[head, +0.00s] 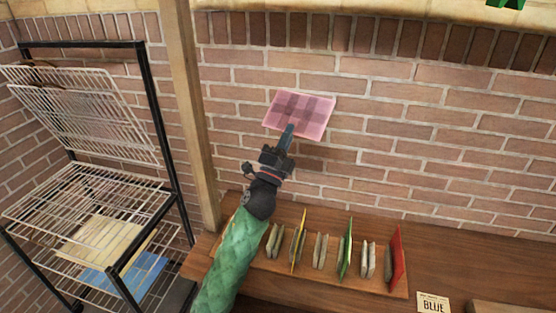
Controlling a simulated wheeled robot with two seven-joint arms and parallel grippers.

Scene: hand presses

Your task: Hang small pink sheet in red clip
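A small pink, see-through sheet (313,107) is at the tip of my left gripper (287,138), in front of the brick wall. The gripper fingers look closed on the sheet's lower edge. The sheet is held up clear of the wooden surface below. No red clip can be made out for certain. A green thing (507,3), mostly cut off by the top edge at the right, may be a clip. My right gripper is not in view.
A wooden board (255,263) below holds a row of thin upright pieces, among them a yellow (298,243), a green (345,250) and a red one (396,257). A black wire rack (150,95) stands left, beyond a wooden post (190,110).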

